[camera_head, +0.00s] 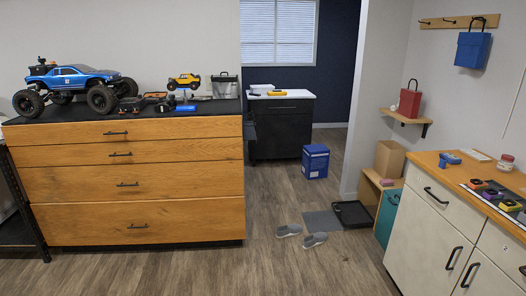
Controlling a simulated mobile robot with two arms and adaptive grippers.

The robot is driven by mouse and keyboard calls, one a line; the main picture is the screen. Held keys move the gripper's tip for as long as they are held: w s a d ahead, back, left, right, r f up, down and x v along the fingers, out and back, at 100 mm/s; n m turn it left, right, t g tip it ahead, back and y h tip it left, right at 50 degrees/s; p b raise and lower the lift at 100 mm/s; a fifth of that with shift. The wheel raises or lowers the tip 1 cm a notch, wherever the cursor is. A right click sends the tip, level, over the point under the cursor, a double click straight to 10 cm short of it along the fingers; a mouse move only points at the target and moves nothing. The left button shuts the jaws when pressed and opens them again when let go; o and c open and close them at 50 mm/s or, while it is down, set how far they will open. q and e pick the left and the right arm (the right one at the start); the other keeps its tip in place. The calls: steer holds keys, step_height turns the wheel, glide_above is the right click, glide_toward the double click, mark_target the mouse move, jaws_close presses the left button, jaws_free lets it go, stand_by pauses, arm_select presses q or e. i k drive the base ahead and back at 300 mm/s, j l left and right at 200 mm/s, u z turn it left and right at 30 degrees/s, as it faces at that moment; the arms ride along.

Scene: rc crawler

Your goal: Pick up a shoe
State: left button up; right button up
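Two grey shoes lie on the wood floor in the middle of the head view. The left shoe (288,230) is a little farther back, and the right shoe (314,240) is nearer to me. They are close together but appear apart, in front of a grey mat (322,224). Neither of my grippers shows in this view.
A wooden drawer cabinet (130,182) with a blue RC truck (75,80) on top stands at the left. A white cabinet (425,232) stands at the right. A black tray (353,214) and a blue box (315,161) are on the floor. The floor before the shoes is clear.

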mark_target(291, 229)
steer(key=i+z, duration=0.2)
steer(key=i, duration=0.45)
steer(key=i+z, duration=0.25)
steer(key=i, duration=0.4)
steer(key=i+j+z, duration=0.2)
steer(key=i, duration=0.4)
steer(key=l, duration=0.1)
